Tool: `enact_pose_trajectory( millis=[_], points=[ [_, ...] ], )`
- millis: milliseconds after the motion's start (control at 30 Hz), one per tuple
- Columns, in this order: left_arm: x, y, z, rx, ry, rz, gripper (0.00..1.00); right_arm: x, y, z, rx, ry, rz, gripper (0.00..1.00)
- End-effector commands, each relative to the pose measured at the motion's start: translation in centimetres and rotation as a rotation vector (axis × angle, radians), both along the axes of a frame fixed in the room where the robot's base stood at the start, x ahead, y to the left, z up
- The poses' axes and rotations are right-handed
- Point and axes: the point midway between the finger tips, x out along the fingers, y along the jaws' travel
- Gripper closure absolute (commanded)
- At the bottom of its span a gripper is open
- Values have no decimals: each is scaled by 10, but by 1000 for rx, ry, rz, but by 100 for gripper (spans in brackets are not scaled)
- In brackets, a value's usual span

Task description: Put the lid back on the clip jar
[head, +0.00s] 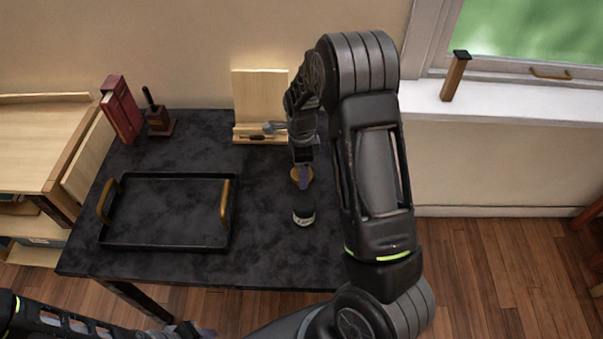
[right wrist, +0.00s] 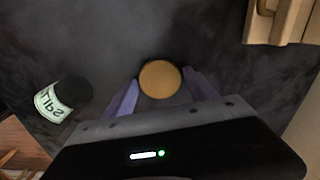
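The clip jar (head: 304,217) stands upright on the dark table, small, with a pale label and a dark top. The right wrist view shows the jar (right wrist: 57,101) at the left, with "LIPS" readable on its label. The round golden-brown lid (right wrist: 160,79) is apart from the jar, between the two purple fingertips of my right gripper (right wrist: 161,78). In the head view the lid (head: 296,173) is partly covered by that gripper (head: 303,178). Whether the fingers press on the lid cannot be told. My left gripper (head: 190,330) is low at the bottom edge, partly cut off.
A black tray (head: 165,246) with brass handles is on the table's left. Red books (head: 121,110) and a stamp-like object (head: 158,118) stand behind it. A wooden holder (head: 260,95) with small tools is at the back. The table between tray and jar is clear.

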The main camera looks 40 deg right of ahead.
Motion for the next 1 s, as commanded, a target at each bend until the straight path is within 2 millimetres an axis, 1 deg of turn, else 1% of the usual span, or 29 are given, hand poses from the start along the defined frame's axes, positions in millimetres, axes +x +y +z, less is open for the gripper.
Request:
enact_pose_trajectory(
  millis=[33, 67, 567, 833, 933, 1000],
  points=[
    [0, 0, 0, 0, 0, 0, 64, 0, 0, 0, 0, 0, 0, 40],
    [0, 0, 0, 0, 0, 0, 64, 0, 0, 0, 0, 0, 0, 42],
    [0, 0, 0, 0, 0, 0, 64, 0, 0, 0, 0, 0, 0, 83],
    [0, 0, 0, 0, 0, 0, 64, 0, 0, 2, 0, -1, 0, 83],
    [0, 0, -1, 0, 0, 0, 64, 1, 0, 8, 0, -2, 0, 83],
    [0, 0, -1, 0, 0, 0, 64, 1, 0, 16, 0, -4, 0, 83]
  ],
)
